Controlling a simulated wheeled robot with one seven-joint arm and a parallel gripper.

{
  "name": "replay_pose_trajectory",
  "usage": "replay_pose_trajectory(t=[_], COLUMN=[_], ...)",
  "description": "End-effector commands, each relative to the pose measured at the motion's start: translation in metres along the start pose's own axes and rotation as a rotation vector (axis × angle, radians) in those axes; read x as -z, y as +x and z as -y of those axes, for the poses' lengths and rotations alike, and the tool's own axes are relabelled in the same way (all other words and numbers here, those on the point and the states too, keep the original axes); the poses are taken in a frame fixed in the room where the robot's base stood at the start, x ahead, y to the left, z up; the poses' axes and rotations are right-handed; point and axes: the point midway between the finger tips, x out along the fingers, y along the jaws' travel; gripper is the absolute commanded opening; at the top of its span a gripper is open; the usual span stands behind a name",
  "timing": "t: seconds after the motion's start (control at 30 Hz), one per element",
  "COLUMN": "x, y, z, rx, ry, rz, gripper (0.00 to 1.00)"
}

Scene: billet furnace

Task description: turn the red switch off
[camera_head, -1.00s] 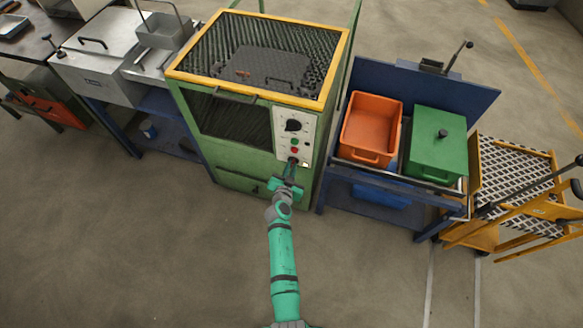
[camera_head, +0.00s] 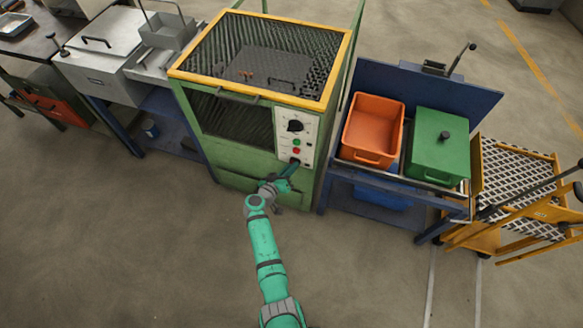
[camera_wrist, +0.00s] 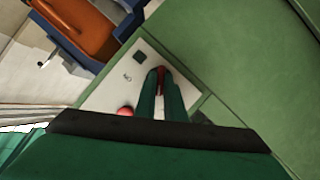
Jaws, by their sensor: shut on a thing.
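The green furnace (camera_head: 245,168) carries a pale control panel (camera_head: 308,128) on its front right. The panel has a black knob (camera_head: 295,126), a green button (camera_head: 297,142) and a red button (camera_head: 296,151). My gripper (camera_head: 294,163) is at the lower part of the panel. In the wrist view the fingers of my gripper (camera_wrist: 161,76) are shut around the red switch (camera_wrist: 161,74), which shows as a narrow strip of red between them. The red button (camera_wrist: 125,111) shows beside the fingers, apart from them. The fingers hide most of the switch.
Right of the furnace a blue bench holds an orange bin (camera_head: 372,128) and a green lidded box (camera_head: 437,145). A yellow cart (camera_head: 515,190) stands farther right. A grey lidded unit (camera_head: 100,65) is at the left. The floor in front is clear.

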Motion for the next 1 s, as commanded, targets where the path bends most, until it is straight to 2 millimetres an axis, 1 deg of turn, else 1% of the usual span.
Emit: replay_pose_trajectory(t=[0.2,0.4,0.97,1.0], x=[-0.0014,-0.002,-0.0027,-0.0028], y=[0.0004,0.0003,0.0006,0.0006], z=[0.0009,0.0012,0.0008,0.0008], rx=[-0.048,-0.072,-0.082,-0.082], ry=[-0.114,-0.172,-0.196,-0.196], rz=[0.003,0.003,0.005,0.005], gripper=[0.0,0.0,0.0,0.19])
